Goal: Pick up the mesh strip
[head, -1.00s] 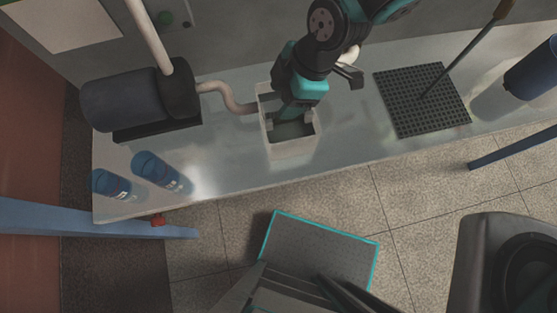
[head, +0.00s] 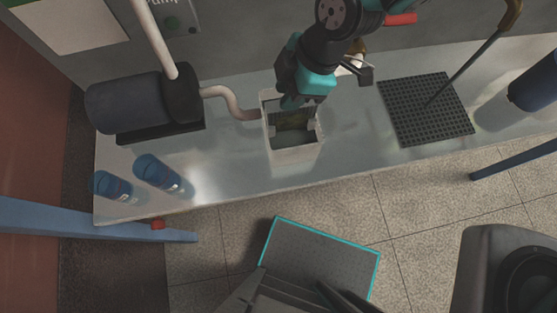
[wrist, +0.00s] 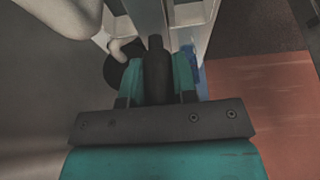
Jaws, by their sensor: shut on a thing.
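My gripper (head: 292,101) is at the upper part of the open white box (head: 294,157) on the bench, pointing down. In the head view my gripper hides the held piece. Brownish-green matter shows inside the box below the fingers.
A dark motor-like pump (head: 140,103) with a pale hose stands left of the box. Two blue cups (head: 158,173) stand at the front left. A dark perforated mat (head: 428,110) with a leaning rod lies to the right. Bench between box and mat is clear.

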